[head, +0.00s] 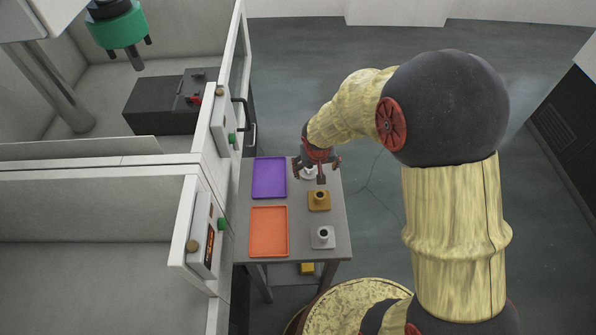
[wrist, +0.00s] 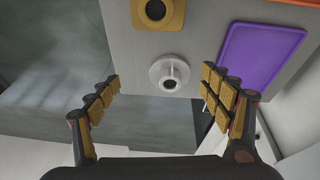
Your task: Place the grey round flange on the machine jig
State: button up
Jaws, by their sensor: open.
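The round flange (wrist: 158,84), pale grey with a raised hollow hub, stands on the grey table. In the head view the flange (head: 308,174) is partly hidden by my gripper. My gripper (head: 317,170) is open above the far end of the table. In the wrist view its fingers (wrist: 160,80) are spread to the two sides of the flange, apart from it, with nothing held. A dark block with a grey fixture (head: 190,92), which looks like the machine jig, sits inside the upper-left machine enclosure.
A brown square flange (head: 319,201) and a grey square flange (head: 322,238) stand nearer on the table (head: 341,226). A purple tray (head: 269,178) and an orange tray (head: 269,231) lie at left. A green tool head (head: 118,30) hangs in the machine. Enclosure walls border the table's left side.

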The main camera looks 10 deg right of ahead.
aim_at(309, 169)
jog(key=shift+w+a+r+t, duration=0.15)
jog(key=shift+w+a+r, duration=0.1)
jog(key=shift+w, duration=0.2)
jog(key=shift+w+a+r+t, duration=0.15)
jog(key=shift+w+r, duration=0.1)
jog(key=shift+w, duration=0.2)
jog(key=shift+w+a+r+m, duration=0.15)
jog(key=shift+w+m, duration=0.25)
jog(key=shift+w, duration=0.05)
jog(key=shift+b+x, duration=1.2)
jog(key=shift+x, duration=2.8)
jog(key=shift+a+r+t, duration=0.15)
jog(key=shift+t, duration=0.15)
jog(key=shift+c, duration=1.1)
jog(key=c, duration=1.3)
jog(key=shift+w+r, duration=0.1)
